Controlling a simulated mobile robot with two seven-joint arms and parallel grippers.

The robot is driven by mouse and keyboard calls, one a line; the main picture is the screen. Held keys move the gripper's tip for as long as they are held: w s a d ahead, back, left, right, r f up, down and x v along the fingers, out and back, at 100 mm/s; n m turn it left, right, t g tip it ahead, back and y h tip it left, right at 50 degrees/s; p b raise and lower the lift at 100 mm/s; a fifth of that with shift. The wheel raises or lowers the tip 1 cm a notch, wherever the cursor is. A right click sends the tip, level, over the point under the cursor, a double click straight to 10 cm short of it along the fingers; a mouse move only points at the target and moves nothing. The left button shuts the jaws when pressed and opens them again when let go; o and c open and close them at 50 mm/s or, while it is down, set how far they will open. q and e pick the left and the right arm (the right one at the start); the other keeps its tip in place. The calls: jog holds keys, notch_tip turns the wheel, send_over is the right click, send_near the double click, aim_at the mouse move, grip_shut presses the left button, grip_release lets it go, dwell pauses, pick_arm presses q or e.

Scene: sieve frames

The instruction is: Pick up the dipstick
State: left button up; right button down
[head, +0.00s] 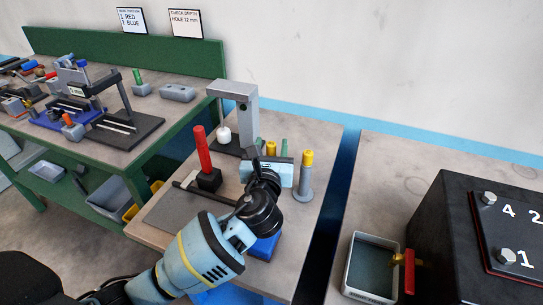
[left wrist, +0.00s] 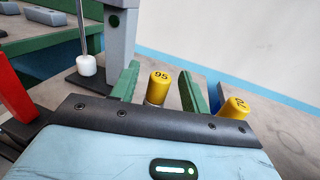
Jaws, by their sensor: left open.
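My left gripper (head: 270,154) is open over the small middle table, with its green fingers also in the left wrist view (left wrist: 160,73). In that view a yellow-capped post marked 95 (left wrist: 158,78) shows between the fingers, with no contact visible; its lower part is hidden by the gripper. A second yellow-capped post marked 70 (left wrist: 235,107) stands to the right, on a grey holder in the head view (head: 307,158). A red upright handle (head: 203,150) stands in a black block left of the gripper. I cannot tell which of these is the dipstick.
A grey stand (head: 246,110) with a white-tipped rod rises behind the gripper. A green bench (head: 130,165) with fixtures is at left. At right are a grey tray (head: 350,270), a red-handled fitting (head: 409,270) and a black block with bolts (head: 450,225).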

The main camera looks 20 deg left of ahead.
pick_arm(q)
jog(key=shift+w, duration=0.35)
grip_shut()
